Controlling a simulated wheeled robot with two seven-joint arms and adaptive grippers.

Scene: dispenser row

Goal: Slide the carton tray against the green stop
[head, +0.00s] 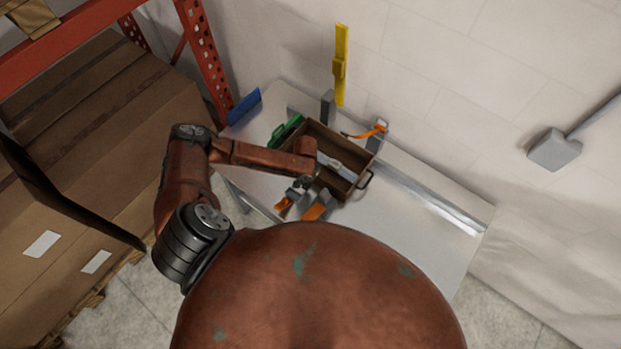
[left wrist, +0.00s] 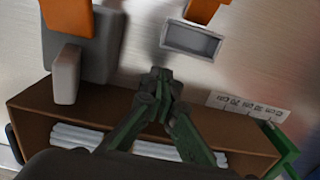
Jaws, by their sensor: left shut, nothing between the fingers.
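The brown carton tray (head: 342,139) lies on the bench with pale contents inside and a dark handle at its right end. It also shows in the left wrist view (left wrist: 55,118) with white tube-like pieces in it. The green stop (head: 286,129) is beside the tray's left end; it also shows in the left wrist view (left wrist: 284,150). I cannot tell whether they touch. My left gripper (head: 307,182) is over the tray's near side, partly hidden by its wrist. In the left wrist view its fingertips (left wrist: 158,78) are together and empty, reaching past the tray's edge.
Grey-and-orange dispensers (head: 317,206) stand close on the tray's near side, and another (head: 378,132) behind it. A yellow upright piece (head: 341,66) is by the wall. A blue piece (head: 244,106) is at the bench's left. The right of the bench (head: 420,225) is clear.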

